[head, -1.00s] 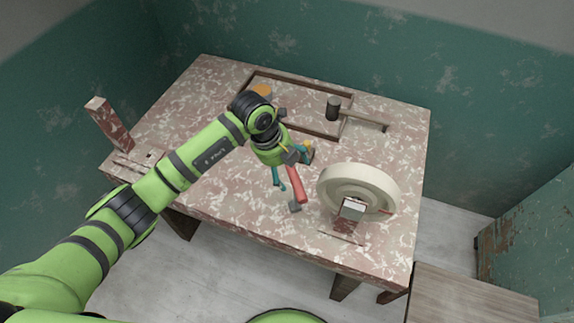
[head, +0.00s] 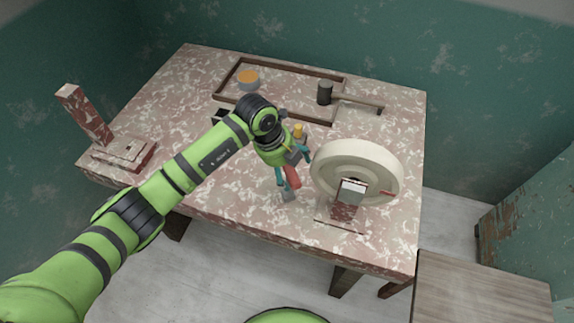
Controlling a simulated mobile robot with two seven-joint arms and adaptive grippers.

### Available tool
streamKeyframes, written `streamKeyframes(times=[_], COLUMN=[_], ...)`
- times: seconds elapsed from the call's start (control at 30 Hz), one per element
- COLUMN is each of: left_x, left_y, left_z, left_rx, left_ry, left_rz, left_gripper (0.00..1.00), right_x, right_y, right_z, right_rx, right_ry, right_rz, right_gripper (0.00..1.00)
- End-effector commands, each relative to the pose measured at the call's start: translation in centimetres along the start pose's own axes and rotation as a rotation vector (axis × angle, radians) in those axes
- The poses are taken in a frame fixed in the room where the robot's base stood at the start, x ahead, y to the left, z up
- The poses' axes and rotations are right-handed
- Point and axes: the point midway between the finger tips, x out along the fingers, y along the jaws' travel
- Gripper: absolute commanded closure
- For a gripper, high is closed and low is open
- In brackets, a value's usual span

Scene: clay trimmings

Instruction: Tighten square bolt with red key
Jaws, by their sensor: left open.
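The red key (head: 292,178) is on the table right at my left gripper, its upper part partly hidden by the gripper. A grey end piece (head: 288,195) shows at its near end. My left gripper (head: 293,167) is open, with one teal finger on each side of the red key. I cannot tell whether the fingers touch it. I cannot clearly make out a square bolt; a low stepped block (head: 125,152) with a flat square top lies at the table's left edge. My right gripper is out of view.
A large cream wheel (head: 330,165) on a stand is close right of the gripper. A yellow-topped item (head: 298,131) is just behind it.

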Motion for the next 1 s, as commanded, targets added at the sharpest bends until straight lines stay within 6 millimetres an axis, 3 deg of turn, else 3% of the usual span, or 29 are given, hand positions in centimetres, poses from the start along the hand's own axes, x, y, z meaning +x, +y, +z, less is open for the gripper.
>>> streamKeyframes(times=[0.13, 0.3, 0.33, 0.57, 0.8, 1.0], left_x=[0.0, 0.0, 0.0, 0.1, 0.4, 0.2], left_y=[0.0, 0.0, 0.0, 0.1, 0.2, 0.2], left_z=[0.0, 0.0, 0.0, 0.0, 0.1, -0.1], left_rx=[0.000, 0.000, 0.001, 0.014, 0.209, 0.299], left_ry=[0.000, 0.000, 0.000, 0.004, 0.064, 0.095], left_rz=[0.000, 0.000, 0.000, 0.002, 0.002, 0.004], left_gripper=[0.14, 0.82, 0.87, 0.87, 0.87, 0.87], right_x=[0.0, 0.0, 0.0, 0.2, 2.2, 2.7], right_y=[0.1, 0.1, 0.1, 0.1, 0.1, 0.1], right_z=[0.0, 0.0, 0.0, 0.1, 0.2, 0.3], right_rx=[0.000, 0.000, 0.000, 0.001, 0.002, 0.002], right_ry=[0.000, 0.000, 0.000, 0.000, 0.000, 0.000], right_rz=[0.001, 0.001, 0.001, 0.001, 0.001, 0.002], right_gripper=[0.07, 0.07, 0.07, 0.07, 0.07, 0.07])
